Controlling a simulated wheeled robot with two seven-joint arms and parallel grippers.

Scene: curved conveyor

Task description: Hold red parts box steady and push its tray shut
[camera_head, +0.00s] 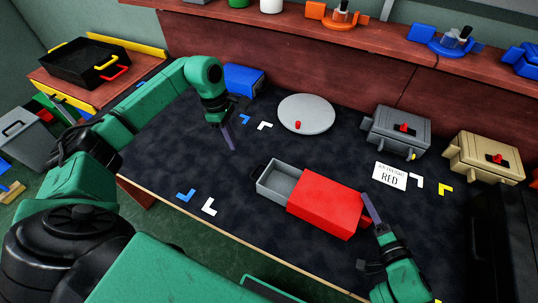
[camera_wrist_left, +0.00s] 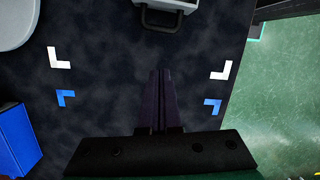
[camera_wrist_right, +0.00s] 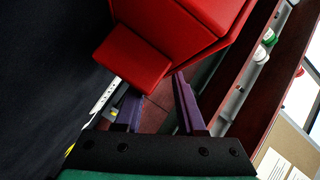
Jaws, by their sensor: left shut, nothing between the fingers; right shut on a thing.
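The red parts box (camera_head: 325,204) lies on the dark work table, its grey tray (camera_head: 277,184) pulled out to the left with a black handle at its end. My left gripper (camera_head: 231,143) is shut and empty above the table, left of the tray and apart from it. In the left wrist view the tray's handle (camera_wrist_left: 160,18) shows at the top, beyond the shut fingers (camera_wrist_left: 160,75). My right gripper (camera_head: 370,205) is at the box's right end, shut on its red end tab (camera_wrist_right: 132,60), which also shows in the right wrist view.
A card reading RED (camera_head: 390,176) lies behind the box. A grey box (camera_head: 398,132), a tan box (camera_head: 487,158), a round grey plate (camera_head: 306,112) and a blue box (camera_head: 243,79) stand further back. The table between the left gripper and the tray handle is clear.

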